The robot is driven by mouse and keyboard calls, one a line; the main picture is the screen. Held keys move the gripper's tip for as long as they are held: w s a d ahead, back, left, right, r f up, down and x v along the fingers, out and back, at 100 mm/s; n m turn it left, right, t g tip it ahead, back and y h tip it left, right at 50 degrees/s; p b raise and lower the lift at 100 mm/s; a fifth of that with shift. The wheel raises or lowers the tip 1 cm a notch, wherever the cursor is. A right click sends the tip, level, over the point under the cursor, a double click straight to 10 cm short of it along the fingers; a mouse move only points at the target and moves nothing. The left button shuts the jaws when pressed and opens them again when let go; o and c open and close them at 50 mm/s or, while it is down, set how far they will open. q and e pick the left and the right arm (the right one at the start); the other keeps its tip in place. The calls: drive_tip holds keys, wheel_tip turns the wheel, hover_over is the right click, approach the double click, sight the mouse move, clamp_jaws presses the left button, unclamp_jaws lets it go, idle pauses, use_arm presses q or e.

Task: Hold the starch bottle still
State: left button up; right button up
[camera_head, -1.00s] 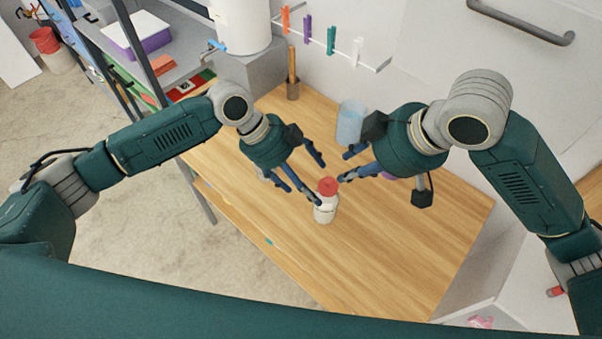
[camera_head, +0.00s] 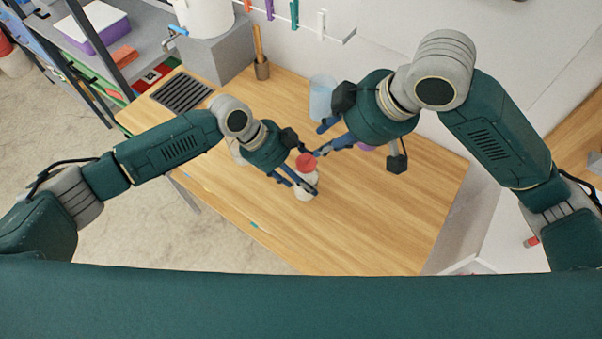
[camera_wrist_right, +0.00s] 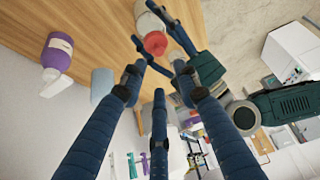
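The starch bottle (camera_head: 306,192), white with a red cap (camera_head: 306,162), stands on the wooden table. My left gripper (camera_head: 312,172) reaches in from the left, its spread blue fingers around the bottle; one finger crosses in front of the white body. Whether they touch it is unclear. My right gripper (camera_head: 324,140) is open, just right of and behind the cap. In the right wrist view the red cap (camera_wrist_right: 155,43) lies beyond my right fingertips (camera_wrist_right: 158,72), with white bottle body (camera_wrist_right: 148,22) behind it and a left finger (camera_wrist_right: 178,36) beside it.
A translucent blue beaker (camera_head: 322,97) stands behind the grippers. A purple bottle (camera_wrist_right: 57,52) with a white nozzle shows in the right wrist view.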

use_arm(q)
drive_tip(key=c, duration=0.8)
drive_tip(key=shift+c, duration=0.5)
use_arm(e)
drive_tip(key=shift+o, duration=1)
use_arm(q)
drive_tip(key=shift+d, duration=0.1)
use_arm(e)
wheel_tip(320, 180, up, 3)
drive_tip(key=m+g+h, duration=0.3)
drive_tip(key=m+h, duration=0.2)
drive_tip(key=m, duration=1.7)
hover_over(308, 155)
wheel_tip(308, 155, down, 12)
drive_tip(key=shift+f, duration=0.1)
drive_tip(key=shift+c, duration=0.5)
